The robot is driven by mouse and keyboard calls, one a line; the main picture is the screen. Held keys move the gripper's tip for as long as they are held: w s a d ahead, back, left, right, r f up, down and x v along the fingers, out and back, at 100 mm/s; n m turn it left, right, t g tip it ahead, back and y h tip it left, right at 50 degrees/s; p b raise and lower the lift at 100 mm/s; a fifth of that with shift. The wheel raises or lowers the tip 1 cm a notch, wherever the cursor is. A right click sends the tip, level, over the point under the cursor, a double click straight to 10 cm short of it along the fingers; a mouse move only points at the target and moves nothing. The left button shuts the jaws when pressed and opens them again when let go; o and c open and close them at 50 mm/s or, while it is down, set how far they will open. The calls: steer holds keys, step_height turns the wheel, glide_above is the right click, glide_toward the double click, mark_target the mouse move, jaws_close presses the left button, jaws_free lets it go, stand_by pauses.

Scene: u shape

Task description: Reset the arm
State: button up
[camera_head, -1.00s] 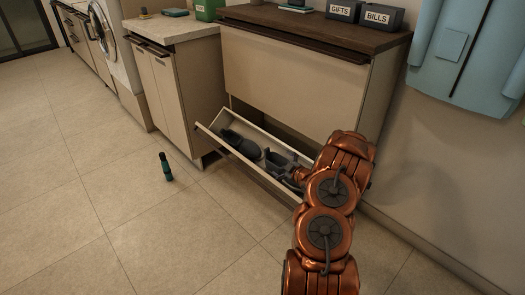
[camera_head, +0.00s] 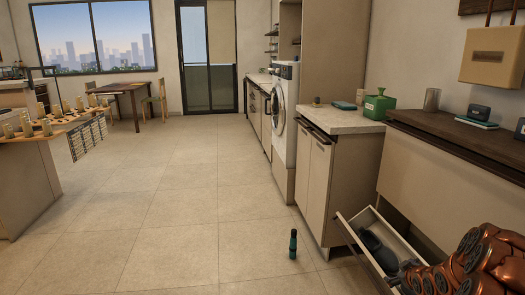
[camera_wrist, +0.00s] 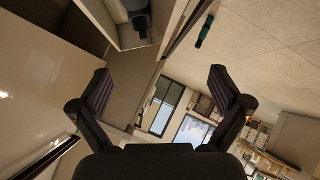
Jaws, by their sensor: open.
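My copper-coloured arm (camera_head: 480,265) is at the lower right corner of the head view, partly cut off by the frame edge. In the wrist view my gripper (camera_wrist: 163,85) is open, with its two dark fingers wide apart and nothing between them. In the head view my gripper cannot be clearly made out beside the arm links. A tilted-out drawer (camera_head: 352,232) with dark shoes (camera_head: 380,250) is just left of my arm. In the wrist view the drawer and a dark shoe (camera_wrist: 140,22) show at the top, beyond the fingers.
Cabinets with a pale counter (camera_head: 345,120) and a dark top (camera_head: 450,140) line the right side, with a washing machine (camera_head: 284,110) behind. The tiled floor (camera_head: 170,220) at centre is clear.

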steer(key=s+a+r+m+g, duration=0.1)
steer(key=s+a+r+g, duration=0.15)
steer(key=a, duration=0.25)
steer(key=s+a+r+g, duration=0.1)
steer(key=s+a+r, duration=0.1)
steer(key=a+r, duration=0.25)
steer(key=s+a+r+m+g+y, duration=0.1)
steer(key=s+a+r+g, duration=0.25)
steer(key=s+a, duration=0.7)
steer(key=s+a+r+m+g, duration=0.2)
steer(key=s+a+r+g, duration=0.3)
steer(key=s, duration=1.1)
steer(key=s+a+r+m+g+y, duration=0.1)
steer(key=s+a+r, duration=0.1)
steer(key=s+a, duration=0.95)
steer(key=s+d+r+p, duration=0.1)
steer(key=r+p, duration=1.1)
steer(key=r, duration=0.1)
steer(key=s+r+t+p, duration=0.1)
steer(key=s+r+p, duration=0.1)
steer(key=r+p, duration=1)
steer(key=shift+d+r, duration=0.35)
steer(key=shift+r, duration=0.25)
